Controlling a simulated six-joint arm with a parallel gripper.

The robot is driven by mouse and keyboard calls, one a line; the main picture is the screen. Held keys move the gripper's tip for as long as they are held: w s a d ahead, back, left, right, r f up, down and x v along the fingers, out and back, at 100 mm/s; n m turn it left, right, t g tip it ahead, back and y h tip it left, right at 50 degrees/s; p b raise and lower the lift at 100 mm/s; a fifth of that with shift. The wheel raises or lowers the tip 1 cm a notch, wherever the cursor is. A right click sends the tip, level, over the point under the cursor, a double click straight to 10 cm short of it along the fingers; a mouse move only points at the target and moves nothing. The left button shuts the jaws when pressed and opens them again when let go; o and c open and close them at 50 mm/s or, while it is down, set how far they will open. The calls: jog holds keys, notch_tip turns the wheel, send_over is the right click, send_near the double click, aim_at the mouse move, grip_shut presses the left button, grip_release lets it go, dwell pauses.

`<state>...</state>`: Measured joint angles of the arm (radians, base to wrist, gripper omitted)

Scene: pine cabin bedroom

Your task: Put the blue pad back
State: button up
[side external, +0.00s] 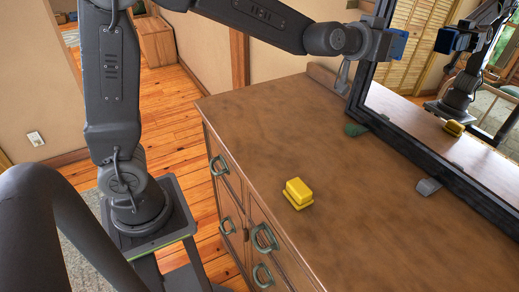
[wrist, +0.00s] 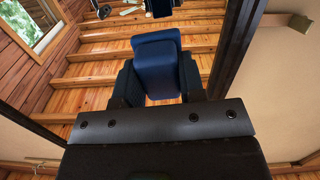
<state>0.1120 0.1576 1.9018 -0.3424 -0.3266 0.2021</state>
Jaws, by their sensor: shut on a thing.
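The blue pad (side external: 398,44) is at the end of my gripper (side external: 384,46), high above the dresser top and in front of the mirror. In the wrist view the blue pad (wrist: 158,65) sits between the two dark fingers of my gripper (wrist: 160,82), which is shut on it. The pad's far face is hidden in both views. I cannot tell whether the pad touches the mirror glass. A small yellow block (side external: 298,187) with a wider yellow base stands on the dresser top, well below and left of my gripper.
The brown dresser (side external: 260,125) has a mostly clear top. A black-framed mirror (side external: 420,150) stands along its right side, reflecting my arm, the pad and the yellow block. A small green piece (side external: 355,129) and a grey piece (side external: 428,186) lie by the frame's foot.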

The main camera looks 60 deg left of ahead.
notch_tip(320, 180, up, 3)
jog(key=shift+f, duration=0.2)
jog(key=s+a+f+n+g, duration=0.1)
jog(key=s+a+f+g, duration=0.2)
jog(key=s+a+g, duration=1)
jog(key=s+a+r+n, duration=0.1)
jog(key=s+a, duration=0.3)
jog(key=s, duration=0.5)
jog(key=s+a+r+n, duration=0.1)
jog(key=s+a, duration=0.4)
jog(key=s, duration=0.3)
jog(key=g, duration=0.3)
send_over(257, 152)
notch_tip(257, 152, down, 23)
jog(key=shift+r, duration=0.1)
jog(key=shift+f, duration=2)
jog(key=shift+f, duration=0.1)
